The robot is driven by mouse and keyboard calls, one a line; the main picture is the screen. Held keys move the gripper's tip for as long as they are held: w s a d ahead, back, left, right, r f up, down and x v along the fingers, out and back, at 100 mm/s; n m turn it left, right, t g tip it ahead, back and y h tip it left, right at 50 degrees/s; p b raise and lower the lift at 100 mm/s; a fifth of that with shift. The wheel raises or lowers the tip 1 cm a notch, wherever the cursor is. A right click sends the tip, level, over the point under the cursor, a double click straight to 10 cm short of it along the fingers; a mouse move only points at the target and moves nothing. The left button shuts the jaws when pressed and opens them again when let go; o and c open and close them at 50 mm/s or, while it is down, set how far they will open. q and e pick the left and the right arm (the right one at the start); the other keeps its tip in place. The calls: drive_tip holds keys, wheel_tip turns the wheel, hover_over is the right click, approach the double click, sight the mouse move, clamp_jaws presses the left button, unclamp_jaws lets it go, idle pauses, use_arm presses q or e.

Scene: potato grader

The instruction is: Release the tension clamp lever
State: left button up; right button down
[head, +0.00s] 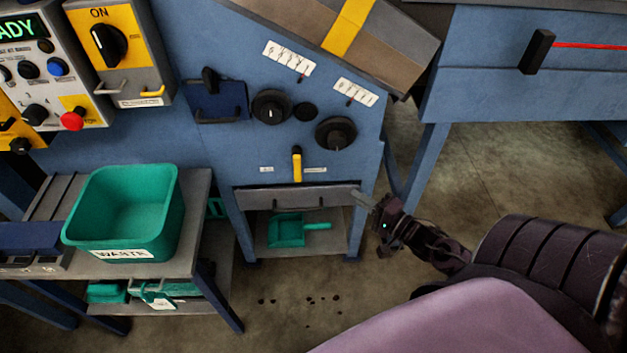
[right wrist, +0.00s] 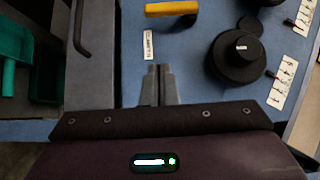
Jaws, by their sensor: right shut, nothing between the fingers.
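A short yellow lever (head: 297,163), which looks like the clamp lever, hangs downward on the blue machine panel between two small white labels. It also shows as a yellow bar (right wrist: 172,8) at the top edge of the right wrist view. My right gripper (head: 358,193) is at the panel's lower right corner, below and to the right of the lever and apart from it. In the right wrist view its fingers (right wrist: 160,72) are together and empty, pointing towards the lever's side of the panel. My left gripper is not in view.
Black knobs (head: 336,133) sit above right of the lever. A grey drawer front (head: 285,198) is below it, over a shelf with a green dustpan (head: 287,230). A green waste bin (head: 125,212) stands left. Open floor lies in front.

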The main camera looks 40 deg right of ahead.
sight(297, 165)
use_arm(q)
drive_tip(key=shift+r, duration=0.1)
use_arm(e)
drive_tip(key=shift+r, duration=0.15)
